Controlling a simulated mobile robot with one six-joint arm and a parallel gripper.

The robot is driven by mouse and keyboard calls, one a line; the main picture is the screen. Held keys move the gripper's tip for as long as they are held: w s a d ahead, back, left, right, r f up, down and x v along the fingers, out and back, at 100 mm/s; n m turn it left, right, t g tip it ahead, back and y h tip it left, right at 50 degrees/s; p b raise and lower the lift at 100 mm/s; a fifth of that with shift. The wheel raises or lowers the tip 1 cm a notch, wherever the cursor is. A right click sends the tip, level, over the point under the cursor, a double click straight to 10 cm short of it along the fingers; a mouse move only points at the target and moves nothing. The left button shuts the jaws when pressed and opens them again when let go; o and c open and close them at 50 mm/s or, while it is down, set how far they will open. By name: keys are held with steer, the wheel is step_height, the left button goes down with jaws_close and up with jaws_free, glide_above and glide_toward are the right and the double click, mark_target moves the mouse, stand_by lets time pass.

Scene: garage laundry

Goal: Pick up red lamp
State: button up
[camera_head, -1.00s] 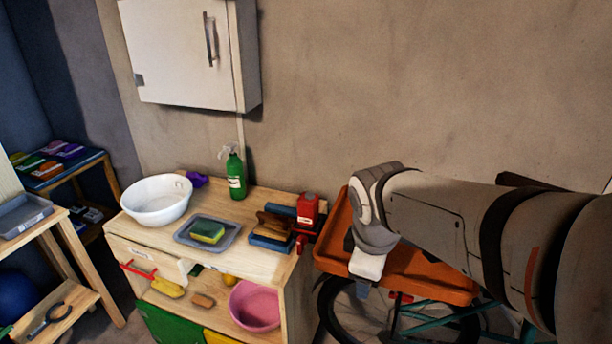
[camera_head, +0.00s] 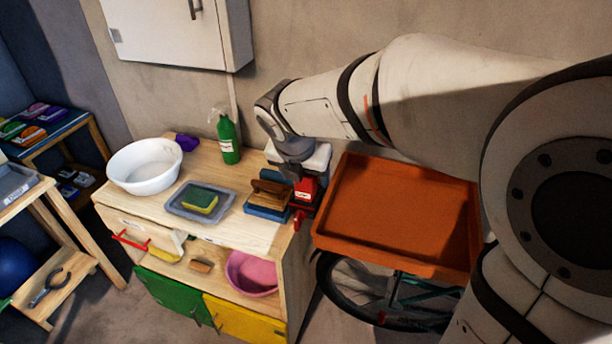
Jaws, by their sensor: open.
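The red lamp (camera_head: 306,190) is a small boxy red item with a pale label, at the right end of the wooden workbench, beside a brown brush. My gripper (camera_head: 300,165) is directly above and behind it in the picture, with its white body overlapping the lamp's top edge. The gripper is open. Its fingertips are mostly hidden, and I cannot tell whether they touch the lamp or stand around it.
The workbench (camera_head: 225,232) also bears a white bowl (camera_head: 145,176), a green spray bottle (camera_head: 228,140), a grey tray (camera_head: 182,207) with a sponge, and a brown brush (camera_head: 270,188) on a blue item. An empty orange tray (camera_head: 400,215) lies to the right, above a bicycle wheel.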

steer(key=x, duration=0.4)
steer(key=shift+w+a+f, duration=0.1)
steer(key=shift+w+f, duration=0.1)
steer(key=shift+f, duration=0.2)
steer(key=shift+c, duration=0.5)
steer(key=c, duration=1)
